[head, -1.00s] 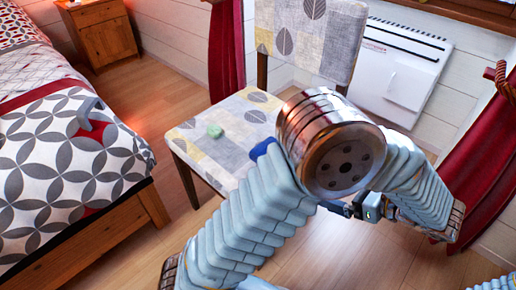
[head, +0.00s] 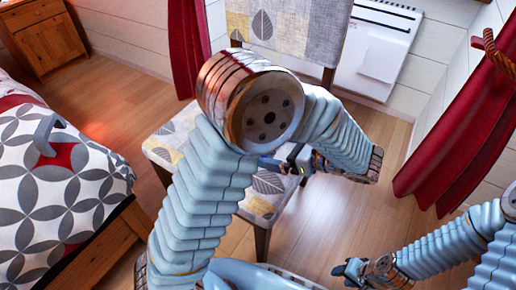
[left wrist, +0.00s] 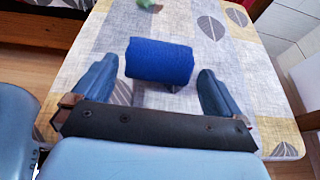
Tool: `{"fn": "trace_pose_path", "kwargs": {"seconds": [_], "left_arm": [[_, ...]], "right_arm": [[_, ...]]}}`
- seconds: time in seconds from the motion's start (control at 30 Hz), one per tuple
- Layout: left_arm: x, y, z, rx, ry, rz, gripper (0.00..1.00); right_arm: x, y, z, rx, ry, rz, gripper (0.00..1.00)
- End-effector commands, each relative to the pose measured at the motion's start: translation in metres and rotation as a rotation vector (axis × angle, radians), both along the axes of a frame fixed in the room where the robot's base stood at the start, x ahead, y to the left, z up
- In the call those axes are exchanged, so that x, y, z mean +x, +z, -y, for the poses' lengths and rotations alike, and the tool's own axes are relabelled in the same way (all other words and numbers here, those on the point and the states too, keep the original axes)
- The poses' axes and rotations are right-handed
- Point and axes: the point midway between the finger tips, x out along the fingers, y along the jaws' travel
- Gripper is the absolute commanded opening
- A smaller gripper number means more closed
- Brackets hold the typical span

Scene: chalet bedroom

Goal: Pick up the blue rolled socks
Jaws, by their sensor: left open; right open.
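The blue rolled socks (left wrist: 160,58) lie on the patterned chair seat (left wrist: 262,85) in the left wrist view. My left gripper (left wrist: 157,82) is open, with one finger on each side of the socks and a gap at each side. I cannot tell the exact height of the fingers above the seat. In the head view my left arm crosses the chair (head: 168,132) and hides the socks and most of the left gripper. My right gripper (head: 352,270) is open and empty, low over the floor at the lower right.
A small green object (left wrist: 148,4) lies on the seat beyond the socks. The chair's backrest (head: 290,28) rises behind the seat. A bed (head: 60,190) stands at the left, a wooden nightstand (head: 38,38) at the back left. Red curtains (head: 465,130) hang at the right.

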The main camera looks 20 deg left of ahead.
Motion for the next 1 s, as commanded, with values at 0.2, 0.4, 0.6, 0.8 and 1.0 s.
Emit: {"fn": "trace_pose_path", "kwargs": {"seconds": [0.2, 0.4, 0.6, 0.8, 1.0], "left_arm": [[0.002, -0.007, -0.014, 0.0, 0.0, -0.001, 1.0], [0.006, -0.021, -0.04, -0.001, 0.002, -0.001, 1.0], [0.009, -0.026, -0.057, -0.001, -0.001, -0.001, 1.0], [0.009, -0.025, -0.057, -0.001, -0.001, -0.001, 0.91], [0.009, -0.025, -0.056, 0.0, -0.001, -0.001, 0.65]], "right_arm": [[0.0, -0.003, 0.0, 0.001, 0.0, -0.001, 0.43], [0.0, -0.012, -0.001, 0.003, 0.002, -0.002, 0.43], [-0.001, -0.013, -0.002, 0.005, 0.002, -0.003, 0.43], [-0.001, -0.013, -0.002, 0.005, 0.002, -0.003, 0.43], [-0.001, -0.013, -0.002, 0.004, 0.002, -0.003, 0.43]]}}
